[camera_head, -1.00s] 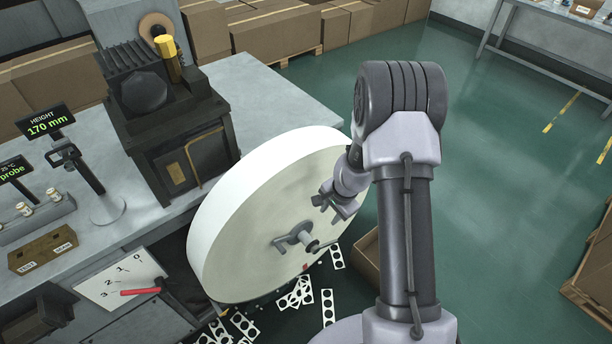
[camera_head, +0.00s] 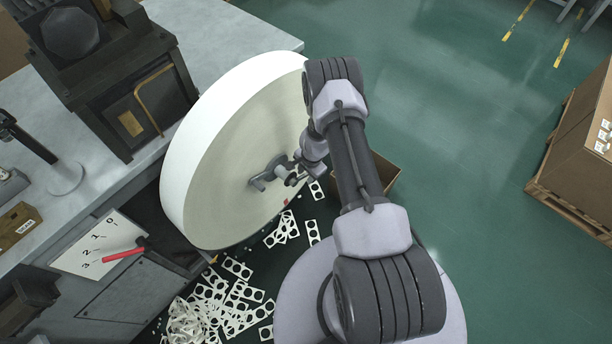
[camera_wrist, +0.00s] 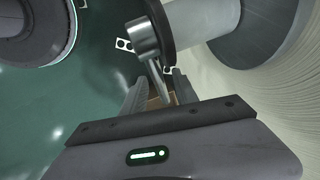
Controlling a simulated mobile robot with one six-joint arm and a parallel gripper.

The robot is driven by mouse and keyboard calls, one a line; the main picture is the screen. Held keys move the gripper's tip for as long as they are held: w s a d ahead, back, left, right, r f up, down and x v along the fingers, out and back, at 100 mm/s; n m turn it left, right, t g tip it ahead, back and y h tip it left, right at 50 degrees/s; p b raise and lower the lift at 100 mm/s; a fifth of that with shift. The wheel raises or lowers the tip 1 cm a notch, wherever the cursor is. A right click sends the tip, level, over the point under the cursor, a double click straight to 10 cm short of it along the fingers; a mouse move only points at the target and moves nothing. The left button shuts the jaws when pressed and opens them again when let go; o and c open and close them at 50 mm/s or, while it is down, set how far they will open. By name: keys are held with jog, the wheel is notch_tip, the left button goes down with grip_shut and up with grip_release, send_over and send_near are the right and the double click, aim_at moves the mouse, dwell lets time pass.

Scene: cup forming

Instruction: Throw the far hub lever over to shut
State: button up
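The big white roll (camera_head: 190,150) stands on edge beside the bench, with a grey hub (camera_head: 268,175) at the middle of its pale face. In the wrist view, a grey lever with a round knob-like end (camera_wrist: 143,38) and a thin rod (camera_wrist: 158,82) sticks out by the dark hub end. My gripper (camera_wrist: 158,88) is open, and the rod reaches down between its two fingers. I cannot tell whether either finger touches it. In the head view my gripper (camera_head: 293,177) is right at the hub, and the lever is partly hidden there.
A red handle (camera_head: 122,254) sits on a white plate marked with numbers (camera_head: 85,250) at lower left. Punched white strips (camera_head: 235,300) litter the floor below the roll. An open cardboard box (camera_head: 385,172) stands behind my arm.

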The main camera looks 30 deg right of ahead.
jog(key=shift+f, duration=0.2)
grip_shut()
dwell(1.3)
